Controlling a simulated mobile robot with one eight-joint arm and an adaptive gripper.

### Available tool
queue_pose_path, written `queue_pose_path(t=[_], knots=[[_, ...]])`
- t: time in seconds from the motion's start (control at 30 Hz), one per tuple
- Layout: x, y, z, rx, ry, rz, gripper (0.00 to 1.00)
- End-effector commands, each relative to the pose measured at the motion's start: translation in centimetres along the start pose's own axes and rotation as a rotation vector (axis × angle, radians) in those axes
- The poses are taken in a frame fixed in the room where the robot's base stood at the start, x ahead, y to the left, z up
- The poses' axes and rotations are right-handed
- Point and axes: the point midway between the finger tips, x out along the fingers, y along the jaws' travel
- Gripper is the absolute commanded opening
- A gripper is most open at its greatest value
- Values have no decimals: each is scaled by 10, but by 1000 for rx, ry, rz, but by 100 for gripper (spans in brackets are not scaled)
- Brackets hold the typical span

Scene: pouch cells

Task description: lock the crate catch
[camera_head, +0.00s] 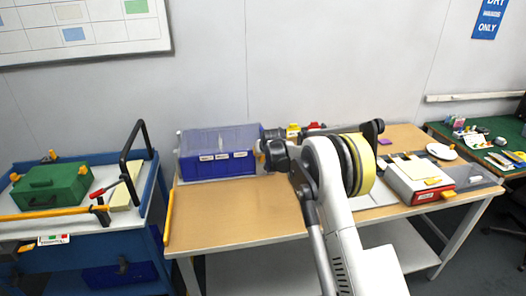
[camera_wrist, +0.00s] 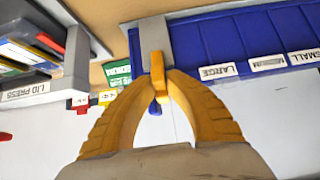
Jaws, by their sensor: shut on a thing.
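The blue crate (camera_head: 222,166) stands at the back left of the wooden table, with white labels on its front. In the wrist view its blue wall (camera_wrist: 228,50) shows labels reading LARGE and SMALL. A grey bracket (camera_wrist: 153,30) is at the end of that wall. My gripper (camera_wrist: 158,75) has its orange fingers closed together at this bracket, around a narrow orange piece that appears to be the catch. A small blue piece (camera_wrist: 155,107) shows between the fingers.
Red and yellow pieces (camera_head: 293,131) stand behind my arm. A white-and-red box (camera_head: 415,180) is on the table's right. The table's front left is clear.

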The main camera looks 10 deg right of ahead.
Motion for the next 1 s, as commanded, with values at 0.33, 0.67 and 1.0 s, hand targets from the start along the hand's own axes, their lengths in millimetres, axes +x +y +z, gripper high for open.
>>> queue_pose_path(t=[0.33, 0.67, 1.0], knots=[[3, 0, -7, 0, -122, 1, 0], [3, 0, -7, 0, -140, 1, 0], [3, 0, -6, 0, -139, 0, 36]])
